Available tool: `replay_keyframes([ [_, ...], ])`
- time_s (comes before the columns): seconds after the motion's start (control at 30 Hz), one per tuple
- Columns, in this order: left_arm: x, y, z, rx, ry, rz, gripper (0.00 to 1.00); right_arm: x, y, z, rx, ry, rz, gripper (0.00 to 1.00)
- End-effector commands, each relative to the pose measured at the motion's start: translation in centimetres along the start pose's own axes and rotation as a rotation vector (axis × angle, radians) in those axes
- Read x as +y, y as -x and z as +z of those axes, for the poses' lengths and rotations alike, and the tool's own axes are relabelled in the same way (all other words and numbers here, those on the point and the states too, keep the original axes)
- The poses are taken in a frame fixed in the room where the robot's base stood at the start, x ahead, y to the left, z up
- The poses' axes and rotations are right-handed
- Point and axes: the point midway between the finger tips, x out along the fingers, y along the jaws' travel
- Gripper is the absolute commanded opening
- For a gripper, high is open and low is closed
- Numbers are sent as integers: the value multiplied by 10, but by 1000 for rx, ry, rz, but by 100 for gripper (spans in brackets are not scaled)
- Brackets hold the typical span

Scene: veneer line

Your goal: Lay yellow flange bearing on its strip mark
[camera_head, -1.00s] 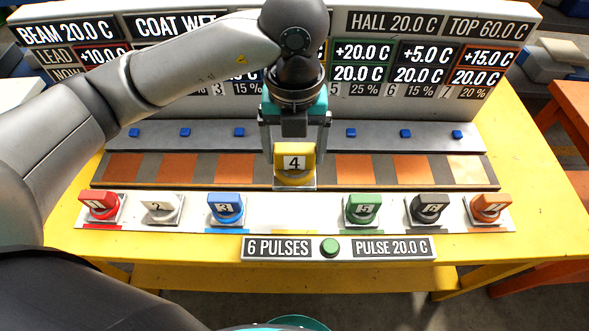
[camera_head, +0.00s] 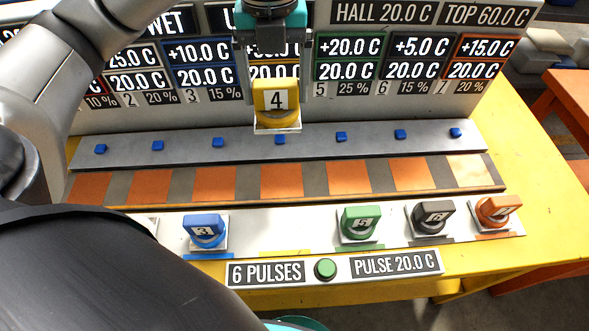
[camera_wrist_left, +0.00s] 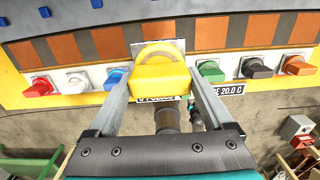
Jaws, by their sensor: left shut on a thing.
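The yellow flange bearing (camera_head: 276,100), numbered 4 on a pale square plate, is held in my left gripper (camera_head: 275,90) in front of the display panel. It appears raised above the table fixtures. In the left wrist view the yellow bearing (camera_wrist_left: 160,78) sits between the two fingers, which are shut on it. The strip of orange and grey patches (camera_head: 281,181) runs across the table. A short yellow mark (camera_head: 285,252) shows on the white front rail (camera_head: 270,238), between bearings 3 and 5.
Blue bearing 3 (camera_head: 205,230), green bearing 5 (camera_head: 360,222), dark bearing 6 (camera_head: 432,216) and orange bearing 7 (camera_head: 496,210) stand on the rail. A grey ledge (camera_head: 240,146) with blue buttons lies behind the strip. A green button (camera_head: 325,269) is at the front.

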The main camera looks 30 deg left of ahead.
Motion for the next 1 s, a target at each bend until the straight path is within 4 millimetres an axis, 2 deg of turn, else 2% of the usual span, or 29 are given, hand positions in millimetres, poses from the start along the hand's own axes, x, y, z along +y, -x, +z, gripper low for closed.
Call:
replay_keyframes([
  [0.27,1,-57,-1,6,0,3,0,0,-21,2,0,0,0,50],
  [0.5,2,-117,-1,3,1,4,0,-1,-29,3,0,-1,0,50],
  [0.6,1,-136,-1,2,1,3,0,-1,-32,4,-1,-1,0,50],
  [0.7,1,-148,0,1,1,1,0,-1,-33,4,-1,-1,0,50],
  [0.87,0,-157,0,0,1,0,0,-1,-34,4,-1,-1,0,50],
  [1.0,1,-174,-1,1,0,2,0,-1,-37,4,-1,-1,0,50],
])
